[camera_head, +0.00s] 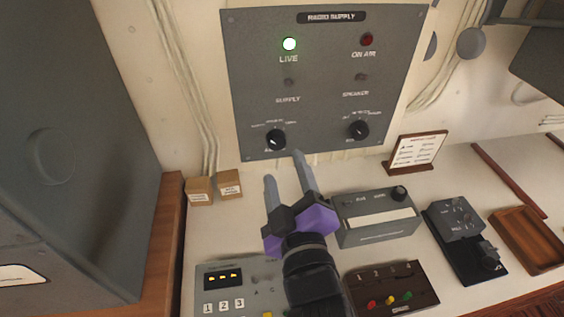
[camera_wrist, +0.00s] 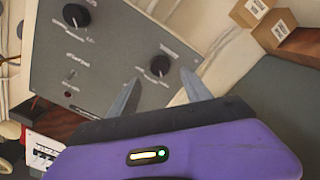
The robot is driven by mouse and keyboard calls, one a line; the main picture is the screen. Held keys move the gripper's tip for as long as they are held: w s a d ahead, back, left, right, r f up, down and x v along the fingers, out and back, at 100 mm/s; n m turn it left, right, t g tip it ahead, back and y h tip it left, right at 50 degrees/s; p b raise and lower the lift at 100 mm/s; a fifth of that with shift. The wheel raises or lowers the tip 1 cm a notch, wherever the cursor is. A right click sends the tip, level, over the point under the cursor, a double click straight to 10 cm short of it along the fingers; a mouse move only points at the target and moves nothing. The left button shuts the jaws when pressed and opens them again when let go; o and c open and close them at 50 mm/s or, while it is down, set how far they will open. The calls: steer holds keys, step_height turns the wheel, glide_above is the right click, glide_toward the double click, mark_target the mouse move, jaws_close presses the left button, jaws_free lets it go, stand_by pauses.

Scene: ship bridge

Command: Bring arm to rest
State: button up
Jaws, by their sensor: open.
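My gripper (camera_head: 288,178), purple with two grey fingers, is open and empty. It is raised over the desk, in front of the lower part of the grey radio supply panel (camera_head: 325,90). Its fingertips point at the panel near the lower left knob (camera_head: 275,139); I cannot tell whether they touch it. In the wrist view, the fingers (camera_wrist: 158,92) frame a black knob (camera_wrist: 159,66) on the panel. On the panel the LIVE lamp (camera_head: 289,44) glows green-white and the ON AIR lamp (camera_head: 367,39) is dark red.
A grey radio box (camera_head: 375,232) stands right of my gripper, with a board of coloured switches (camera_head: 392,290) in front. A keypad unit (camera_head: 225,280) is at lower left. Two small cardboard boxes (camera_head: 230,184) sit by the wall. A grey cabinet (camera_head: 80,130) fills the left.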

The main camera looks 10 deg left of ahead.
steer(key=shift+s+d, duration=0.15)
steer(key=shift+s, duration=0.3)
steer(key=s+d+f+m+g+h, duration=0.1)
steer(key=s+d+f+m, duration=0.3)
steer(key=s+d, duration=0.3)
steer(key=s+d+f+m+h, duration=0.2)
steer(key=s+d+f+m, duration=0.2)
steer(key=s+d, duration=0.4)
steer(key=s+d+f+m+g+h, duration=0.1)
steer(key=s+d+f+m, duration=0.3)
steer(key=s, duration=1.3)
steer(key=d+f+h, duration=0.1)
steer(key=d, duration=0.3)
steer(key=shift+s+g, duration=0.3)
steer(key=shift+s, duration=0.05)
